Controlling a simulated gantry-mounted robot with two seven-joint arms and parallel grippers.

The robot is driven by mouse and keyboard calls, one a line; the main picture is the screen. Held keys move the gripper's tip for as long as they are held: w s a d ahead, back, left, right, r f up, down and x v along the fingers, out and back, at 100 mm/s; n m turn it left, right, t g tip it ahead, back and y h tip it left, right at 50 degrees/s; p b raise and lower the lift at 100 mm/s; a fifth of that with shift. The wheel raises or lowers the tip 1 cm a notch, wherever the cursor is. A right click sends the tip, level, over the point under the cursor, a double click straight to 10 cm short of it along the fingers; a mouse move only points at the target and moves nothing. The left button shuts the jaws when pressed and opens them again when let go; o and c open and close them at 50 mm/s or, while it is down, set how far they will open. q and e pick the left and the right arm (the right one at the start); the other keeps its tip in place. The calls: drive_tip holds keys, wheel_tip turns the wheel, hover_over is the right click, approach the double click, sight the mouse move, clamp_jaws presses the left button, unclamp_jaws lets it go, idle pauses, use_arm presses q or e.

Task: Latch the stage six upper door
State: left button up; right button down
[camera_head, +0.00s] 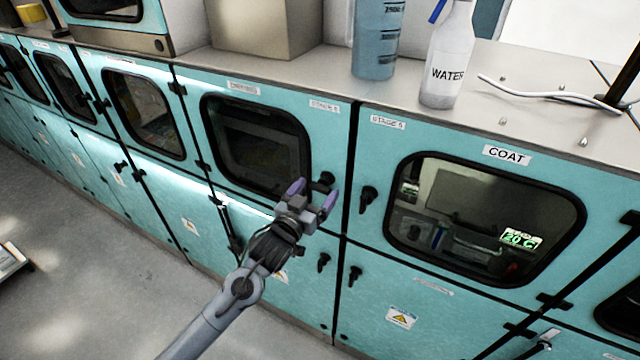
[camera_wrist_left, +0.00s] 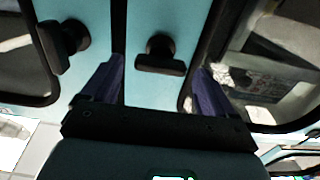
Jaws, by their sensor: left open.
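The upper door (camera_head: 262,98) left of the COAT door carries a small stage label (camera_head: 325,106) that seems to read six, though it is blurred. The door looks flush with its frame. Its black latch (camera_head: 325,181) sits near its right edge, its bar roughly sideways. My left gripper (camera_head: 315,192) is open in front of this latch, with purple fingers. In the left wrist view a latch (camera_wrist_left: 160,58) stands between and beyond the fingertips of the gripper (camera_wrist_left: 160,80), apparently untouched. My right gripper is not in view.
The COAT door (camera_head: 460,165) has its own latch (camera_head: 368,198) close by, across the seam. A water bottle (camera_head: 447,60) and a blue graduated container (camera_head: 377,40) stand on the countertop (camera_head: 480,95).

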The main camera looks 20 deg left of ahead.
use_arm(q)
drive_tip(key=shift+w+d, duration=0.2)
drive_tip(key=shift+w, duration=1.1)
drive_tip(key=c, duration=1)
drive_tip(key=shift+o, duration=0.2)
